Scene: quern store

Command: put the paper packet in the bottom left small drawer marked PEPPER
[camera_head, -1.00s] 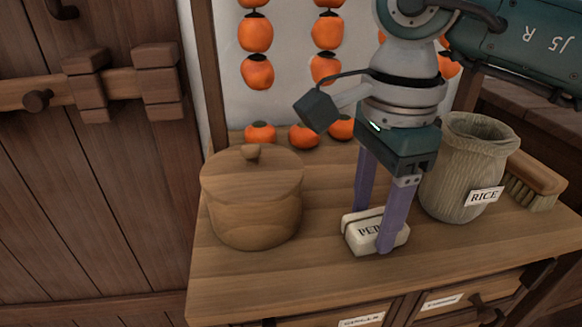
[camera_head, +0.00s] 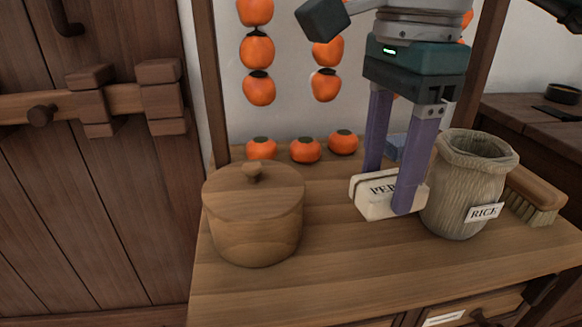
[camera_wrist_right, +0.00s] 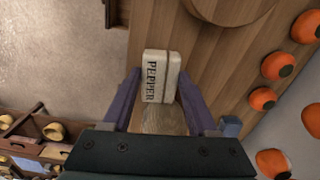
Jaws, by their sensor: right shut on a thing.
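The paper packet (camera_head: 376,196) is a small white block with dark lettering and a dark band. My right gripper (camera_head: 388,192) is shut on it and holds it above the wooden counter, left of the rice sack. In the right wrist view the packet (camera_wrist_right: 161,77) reads PEPPER and sits between the fingers of the gripper (camera_wrist_right: 160,85). At the bottom edge of the head view, part of a drawer front with a label (camera_head: 443,318) shows; its writing is too small to read. No drawer marked PEPPER can be made out. My left gripper is not in view.
A lidded wooden pot (camera_head: 254,222) stands on the counter's left. The rice sack (camera_head: 465,190) and a brush (camera_head: 535,195) stand at the right. Several persimmons (camera_head: 305,150) line the back, others hang above. The counter's front middle (camera_head: 350,275) is clear.

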